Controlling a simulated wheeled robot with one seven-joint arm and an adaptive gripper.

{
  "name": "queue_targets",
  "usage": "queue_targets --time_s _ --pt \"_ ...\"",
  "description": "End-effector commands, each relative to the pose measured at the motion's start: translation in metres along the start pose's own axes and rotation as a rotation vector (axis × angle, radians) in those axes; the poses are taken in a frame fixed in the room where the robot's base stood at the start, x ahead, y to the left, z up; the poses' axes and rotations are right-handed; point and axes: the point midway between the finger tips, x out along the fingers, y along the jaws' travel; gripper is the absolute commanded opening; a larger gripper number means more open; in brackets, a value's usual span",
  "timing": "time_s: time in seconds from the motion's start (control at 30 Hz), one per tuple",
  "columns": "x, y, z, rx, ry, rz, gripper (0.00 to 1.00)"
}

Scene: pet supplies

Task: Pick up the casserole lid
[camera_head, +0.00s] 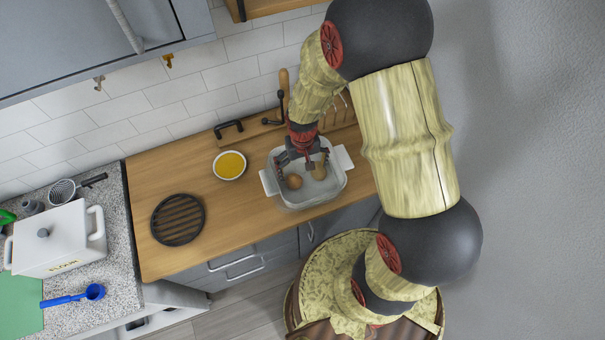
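A pale casserole dish (307,201) with white side handles stands on the wooden counter. A brown round item (294,181) and a tan upright item (319,170) show within its outline. I cannot make out a separate lid on the dish; a clear one would be hard to tell from it. The arm hides part of the dish's back edge.
A bowl of yellow content (230,165) and a dark slatted round trivet (178,220) are left of the dish. A board and a black handle (229,129) are near the tiled wall. Bare wood lies between trivet and dish.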

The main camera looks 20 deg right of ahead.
Motion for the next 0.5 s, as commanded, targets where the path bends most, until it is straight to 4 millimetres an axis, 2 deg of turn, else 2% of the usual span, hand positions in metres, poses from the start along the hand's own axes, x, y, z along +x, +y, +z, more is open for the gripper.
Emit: queue_targets --time_s 0.5 --pt "-0.0003 0.0000 0.0001 0.000 0.000 0.000 0.66"
